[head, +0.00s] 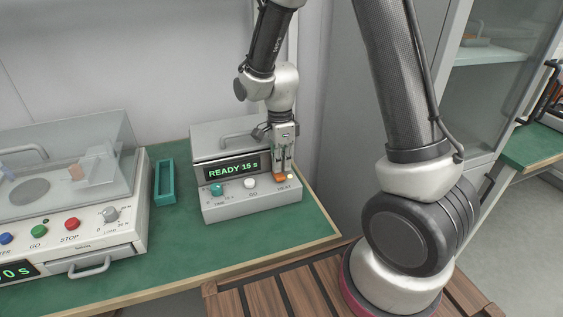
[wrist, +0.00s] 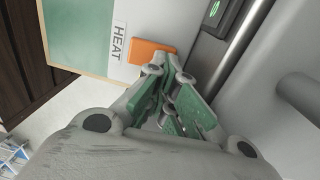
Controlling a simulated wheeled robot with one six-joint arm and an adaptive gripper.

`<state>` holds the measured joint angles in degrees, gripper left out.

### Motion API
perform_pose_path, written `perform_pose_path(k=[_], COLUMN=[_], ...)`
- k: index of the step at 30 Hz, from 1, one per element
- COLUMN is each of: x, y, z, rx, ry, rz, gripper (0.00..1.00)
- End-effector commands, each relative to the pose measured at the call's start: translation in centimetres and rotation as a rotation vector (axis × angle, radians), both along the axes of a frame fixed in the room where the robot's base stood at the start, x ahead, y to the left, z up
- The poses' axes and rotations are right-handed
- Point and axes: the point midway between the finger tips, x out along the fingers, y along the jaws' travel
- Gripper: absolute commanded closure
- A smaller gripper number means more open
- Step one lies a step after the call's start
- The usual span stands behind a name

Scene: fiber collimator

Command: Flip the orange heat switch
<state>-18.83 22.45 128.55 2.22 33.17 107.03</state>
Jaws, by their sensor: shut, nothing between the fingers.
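The orange heat switch (head: 281,177) is at the right end of the front panel of a grey box (head: 236,211) with a green "READY 15 s" display (head: 232,170). In the wrist view the orange switch (wrist: 151,52) lies beside the "HEAT" label (wrist: 118,42). My gripper (head: 283,170) points down over the switch, its fingertips right at it in the head view. The fingers (wrist: 168,75) are shut and hold nothing. In the wrist view their tips are close to the switch's edge; I cannot tell whether they touch it. The switch's tilt is unclear.
A teal knob (head: 216,190) and a white button (head: 250,183) are on the same panel. A teal tray (head: 164,183) lies left of the box. A larger machine (head: 75,235) with a clear lid stands further left. The green bench (head: 262,240) is clear in front of the box.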

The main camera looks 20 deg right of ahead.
Motion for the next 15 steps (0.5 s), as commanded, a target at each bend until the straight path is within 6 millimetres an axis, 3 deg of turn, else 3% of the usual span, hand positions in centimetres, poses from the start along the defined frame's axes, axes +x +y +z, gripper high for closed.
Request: perform_pose_path(k=[15], x=[-0.76], y=[0.04], z=[0.52], rx=[0.001], ry=[-0.011], rz=[0.002], gripper=[1.00])
